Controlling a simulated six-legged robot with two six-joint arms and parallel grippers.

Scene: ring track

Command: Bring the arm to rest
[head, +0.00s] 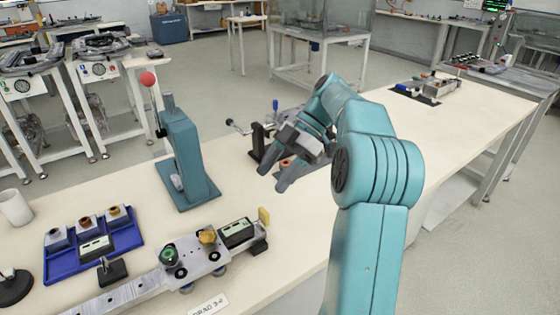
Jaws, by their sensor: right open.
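My right arm comes up from the lower right of the head view and bends over the long pale bench (255,215). Its gripper (269,179) hangs above the middle of the bench with its grey fingers apart and pointing down to the left. I see nothing between the fingers. A dark fixture with a rod stands just behind the gripper and is partly hidden by it. My left gripper is not in view.
A teal press (182,150) with a red ball knob stands left of the gripper. A metal plate assembly (197,257) and a blue tray (132,236) lie in front. A white cup (15,207) stands at far left. The bench's right stretch is mostly clear.

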